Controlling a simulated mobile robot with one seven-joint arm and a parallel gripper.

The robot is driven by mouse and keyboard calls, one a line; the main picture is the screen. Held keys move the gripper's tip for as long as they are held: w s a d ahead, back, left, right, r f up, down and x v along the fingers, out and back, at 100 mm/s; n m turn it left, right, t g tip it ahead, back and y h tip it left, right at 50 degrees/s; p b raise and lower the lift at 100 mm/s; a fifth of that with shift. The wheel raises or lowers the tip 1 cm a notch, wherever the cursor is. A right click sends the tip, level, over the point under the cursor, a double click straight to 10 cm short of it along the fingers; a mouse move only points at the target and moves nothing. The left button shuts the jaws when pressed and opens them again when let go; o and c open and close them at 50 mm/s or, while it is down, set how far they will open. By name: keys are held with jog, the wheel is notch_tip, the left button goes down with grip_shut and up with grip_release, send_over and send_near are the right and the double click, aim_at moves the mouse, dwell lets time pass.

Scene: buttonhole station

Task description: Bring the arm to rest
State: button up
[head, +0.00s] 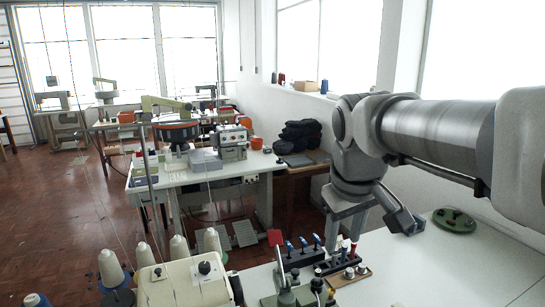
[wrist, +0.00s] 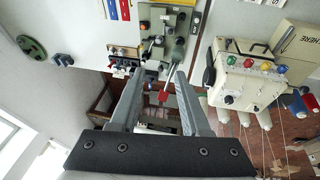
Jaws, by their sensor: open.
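My gripper (wrist: 160,78) points down and outward in the wrist view, its two grey fingers spread apart with nothing between them. In the head view my arm reaches in from the right, bends at the elbow, and its wrist hangs above the white table (head: 450,268). The gripper is apart from the tool racks in the wrist view, though how high it is above them I cannot tell.
Below are a black rack (head: 305,257) with blue-topped tools, a wooden tray (head: 350,276) and a cream machine (head: 185,284) with thread cones beside it. A green round object (head: 454,220) lies at the table's back. The table's right side is clear.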

jog(key=s+d+f+m+t, duration=0.1)
jog(key=s+f+m, duration=0.3)
jog(key=s, duration=0.9)
notch_tip(320, 180, down, 2)
jog(key=shift+s+d+f+t+y, duration=0.1)
jog(key=shift+s+d+t+y, duration=0.2)
jog(key=shift+s+d+t, duration=0.15)
jog(key=shift+w+d, duration=0.1)
dwell(0.4)
